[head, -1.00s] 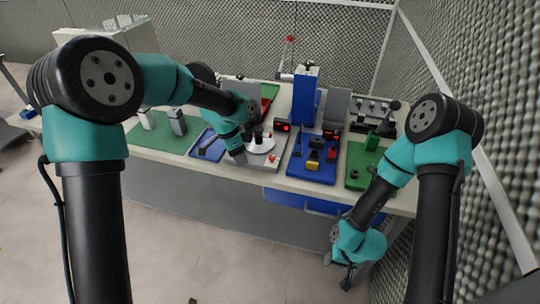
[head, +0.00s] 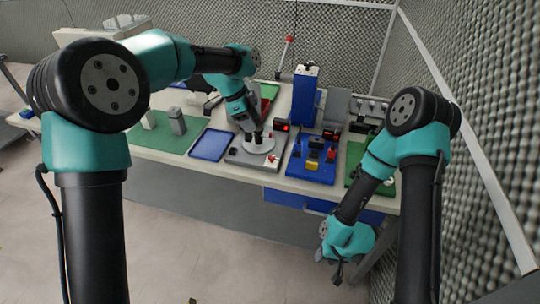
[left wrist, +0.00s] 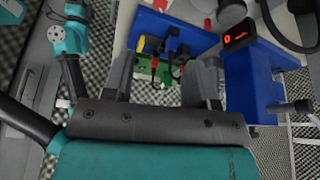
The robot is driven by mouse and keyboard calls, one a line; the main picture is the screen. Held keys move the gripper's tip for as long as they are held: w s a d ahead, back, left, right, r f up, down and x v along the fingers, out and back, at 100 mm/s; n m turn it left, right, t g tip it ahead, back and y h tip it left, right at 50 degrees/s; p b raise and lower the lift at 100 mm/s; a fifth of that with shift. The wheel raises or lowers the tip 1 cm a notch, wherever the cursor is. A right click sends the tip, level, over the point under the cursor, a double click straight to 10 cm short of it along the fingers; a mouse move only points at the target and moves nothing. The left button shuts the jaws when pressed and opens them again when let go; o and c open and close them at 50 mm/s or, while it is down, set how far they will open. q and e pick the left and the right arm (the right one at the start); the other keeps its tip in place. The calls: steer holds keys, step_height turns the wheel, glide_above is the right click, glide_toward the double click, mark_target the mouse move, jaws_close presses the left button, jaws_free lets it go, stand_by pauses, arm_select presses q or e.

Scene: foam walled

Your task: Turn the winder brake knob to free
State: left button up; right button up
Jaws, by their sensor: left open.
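My left gripper (head: 254,134) hangs over the white disc (head: 258,148) on the grey base unit. Its jaws are open and nothing shows between them in the left wrist view (left wrist: 160,88). A small red knob (head: 273,157) sits at the front right of that grey base, right of my gripper. I cannot tell for sure that it is the winder brake knob, and its setting is too small to read. My right gripper (head: 336,272) hangs low in front of the bench, away from the units; its jaws are too small to read.
Red displays (head: 282,127) sit behind. A blue tray (head: 211,145) and green mat (head: 160,130) lie left.

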mark_target(271, 156)
arm_select(q)
steer(key=x, duration=1.6)
steer(key=shift+f, duration=0.15)
steer(key=shift+c, duration=0.2)
steer(key=c, duration=0.9)
